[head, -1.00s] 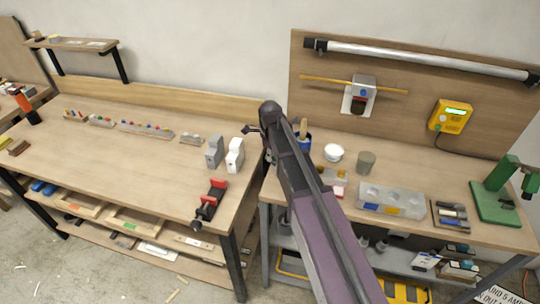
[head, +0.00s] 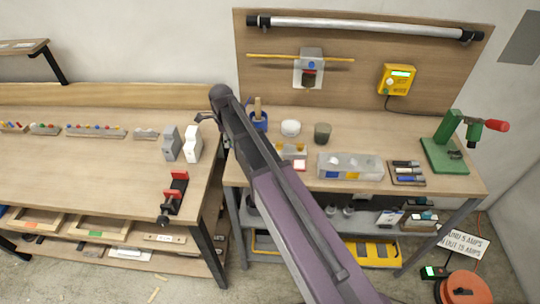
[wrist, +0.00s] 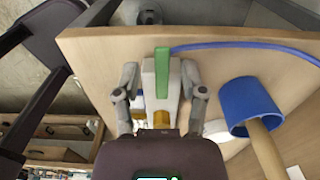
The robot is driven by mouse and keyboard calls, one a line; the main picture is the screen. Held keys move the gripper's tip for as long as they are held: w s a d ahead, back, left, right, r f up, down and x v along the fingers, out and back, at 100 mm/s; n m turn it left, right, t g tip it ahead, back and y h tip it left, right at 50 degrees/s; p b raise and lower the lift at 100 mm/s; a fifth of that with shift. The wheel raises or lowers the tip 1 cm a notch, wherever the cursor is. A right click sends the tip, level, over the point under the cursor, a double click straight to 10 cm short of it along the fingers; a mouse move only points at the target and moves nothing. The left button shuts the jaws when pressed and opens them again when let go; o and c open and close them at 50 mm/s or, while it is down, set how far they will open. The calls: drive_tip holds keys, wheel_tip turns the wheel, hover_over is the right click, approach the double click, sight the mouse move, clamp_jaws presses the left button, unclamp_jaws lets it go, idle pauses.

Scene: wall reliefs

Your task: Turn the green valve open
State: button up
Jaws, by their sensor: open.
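The green valve handle (wrist: 162,72) is a slim green bar on a pale body with a brass-coloured part below it, at the front edge of a wooden bench top in the wrist view. My gripper (wrist: 161,88) is open, with one finger on each side of the green bar and pale body. I cannot tell whether either finger touches it. In the head view my gripper (head: 207,118) is at the left end of the right-hand bench, and my arm hides the valve there.
A blue cup (wrist: 250,105) with a wooden handle in it stands close right of the gripper; a blue hose (wrist: 240,45) runs behind.

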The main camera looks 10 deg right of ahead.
drive_tip(key=n, duration=0.1)
drive_tip(key=s+n, duration=0.1)
drive_tip(key=n, duration=0.2)
drive_tip(key=shift+s+n, duration=0.35)
drive_tip(key=shift+n, duration=0.05)
drive_tip(key=n, duration=0.2)
drive_tip(key=s+n, duration=0.1)
drive_tip(key=shift+s+d+n, duration=0.15)
drive_tip(key=shift+n, duration=0.25)
drive_tip(key=n, duration=0.2)
drive_tip(key=s+d+n, duration=0.1)
drive_tip(key=n, duration=0.4)
drive_tip(key=d+n, duration=0.1)
drive_tip(key=shift+s+d, duration=0.1)
drive_tip(key=shift+s, duration=0.3)
drive_tip(key=shift+r+n+p, duration=0.3)
drive_tip(key=shift+n, duration=0.1)
wheel_tip(320, 180, up, 13)
drive_tip(key=p, duration=1.3)
drive_tip(key=s+d+f+n+b, duration=0.1)
drive_tip(key=s+d+f+b, duration=0.3)
drive_tip(key=s, duration=0.3)
drive_tip(key=s+d+f+n+b, duration=0.2)
drive_tip(key=s+d+f+b, duration=0.1)
drive_tip(key=s+d, duration=0.4)
drive_tip(key=shift+f+n+b, duration=0.3)
drive_tip(key=shift+f+b, duration=0.05)
drive_tip(key=shift+s, duration=0.1)
